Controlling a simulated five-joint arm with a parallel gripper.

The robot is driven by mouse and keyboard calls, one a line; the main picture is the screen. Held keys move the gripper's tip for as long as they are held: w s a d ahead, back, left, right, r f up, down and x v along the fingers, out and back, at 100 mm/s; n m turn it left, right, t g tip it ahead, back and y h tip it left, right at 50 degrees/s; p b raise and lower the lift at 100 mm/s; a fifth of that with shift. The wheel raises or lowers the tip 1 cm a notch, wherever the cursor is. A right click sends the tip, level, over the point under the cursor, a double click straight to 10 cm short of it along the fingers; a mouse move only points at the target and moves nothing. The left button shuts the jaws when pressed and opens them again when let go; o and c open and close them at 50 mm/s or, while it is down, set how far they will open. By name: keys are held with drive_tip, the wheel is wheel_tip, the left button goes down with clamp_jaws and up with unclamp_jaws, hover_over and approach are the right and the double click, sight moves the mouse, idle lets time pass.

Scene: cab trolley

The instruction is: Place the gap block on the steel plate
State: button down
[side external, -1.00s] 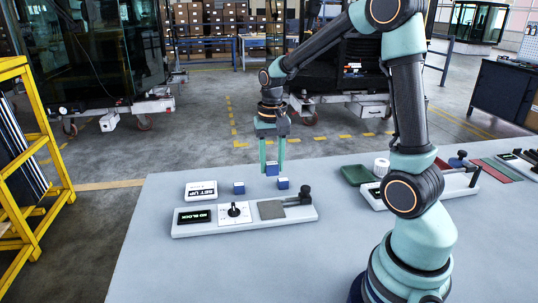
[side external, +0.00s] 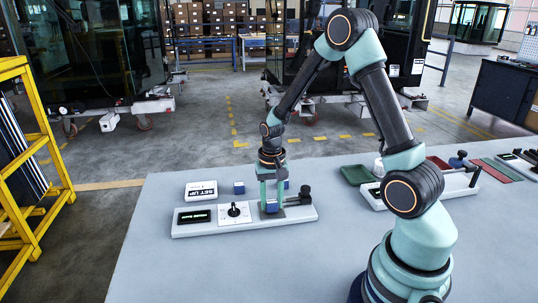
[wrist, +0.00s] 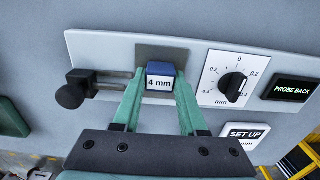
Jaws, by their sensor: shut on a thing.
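My gripper (side external: 271,208) is low over the white fixture, its green fingers shut on a blue-and-white gap block. In the wrist view the block (wrist: 160,77) sits between the fingertips (wrist: 160,88) with its "4 mm" label upright. The grey steel plate (wrist: 160,51) is directly under and behind the block. The block appears to rest on the plate, but the fingers partly hide the contact. The fixture's display (wrist: 292,89) reads "PROBE BACK".
The fixture has a black dial (wrist: 232,86) in mm and a black-knobbed probe (wrist: 70,95) beside the plate. A "SET UP" box (side external: 201,189) and another blue-and-white block (side external: 239,187) stand behind it. A green tray (side external: 357,174) lies to the right.

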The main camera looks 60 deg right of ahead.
sight(271, 201)
drive_tip(key=shift+c, duration=2.2)
unclamp_jaws()
drive_tip(key=shift+f, duration=0.1)
wheel_tip(271, 201, up, 11)
drive_tip(key=s+a+r+n+t, duration=0.5)
drive_tip(key=s+a+r+n, duration=0.3)
drive_tip(key=a+r, duration=0.3)
drive_tip(key=shift+a+n+t, duration=0.3)
drive_tip(key=shift+a+n, duration=0.15)
drive_tip(key=shift+n, duration=0.05)
drive_tip(key=shift+r, duration=0.15)
